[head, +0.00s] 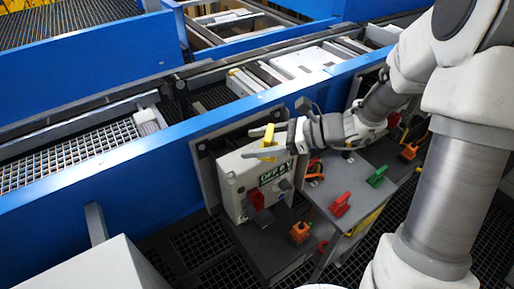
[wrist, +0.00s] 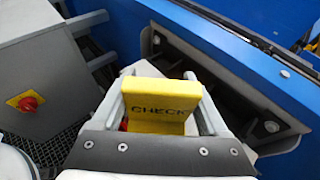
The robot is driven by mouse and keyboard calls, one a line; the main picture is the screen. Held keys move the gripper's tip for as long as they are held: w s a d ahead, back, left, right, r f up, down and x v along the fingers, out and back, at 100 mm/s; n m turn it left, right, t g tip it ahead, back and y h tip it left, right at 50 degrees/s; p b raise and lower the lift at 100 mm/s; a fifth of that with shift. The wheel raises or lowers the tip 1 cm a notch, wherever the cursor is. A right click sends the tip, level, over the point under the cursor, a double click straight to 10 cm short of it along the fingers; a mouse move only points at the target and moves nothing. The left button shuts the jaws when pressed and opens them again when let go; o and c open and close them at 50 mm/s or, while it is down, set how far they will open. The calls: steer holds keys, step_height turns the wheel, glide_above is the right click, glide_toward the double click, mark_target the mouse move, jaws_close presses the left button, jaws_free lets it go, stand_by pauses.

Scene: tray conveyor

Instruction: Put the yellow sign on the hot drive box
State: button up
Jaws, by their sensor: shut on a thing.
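My gripper (head: 264,141) is shut on the yellow sign (head: 268,140), which sits between its two fingers. In the wrist view the sign (wrist: 158,95) reads CHECK, upside down. In the head view the sign is at the upper front of a light grey drive box (head: 231,187) on the conveyor's side. This box has a green display reading OFF, a red switch (head: 256,199) and a dark hanging piece below. I cannot tell whether the sign touches the box, or whether this box is hot. A second box is partly hidden behind my arm.
A grey stand (head: 330,180) in front of the conveyor holds a red clip-like piece (head: 340,205) and a green one (head: 377,176). An orange piece (head: 299,232) lies lower down. The blue conveyor rail (head: 110,172) runs behind the box. The wrist view shows a red knob (wrist: 28,103) at left.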

steer(key=shift+f, duration=0.85)
steer(key=shift+f, duration=0.1)
steer(key=shift+f, duration=0.15)
steer(key=o, duration=1.4)
steer(key=shift+r, duration=0.2)
steer(key=shift+d+r, duration=0.2)
steer(key=p+v, duration=0.1)
steer(key=v, duration=1)
steer(key=shift+d, duration=0.3)
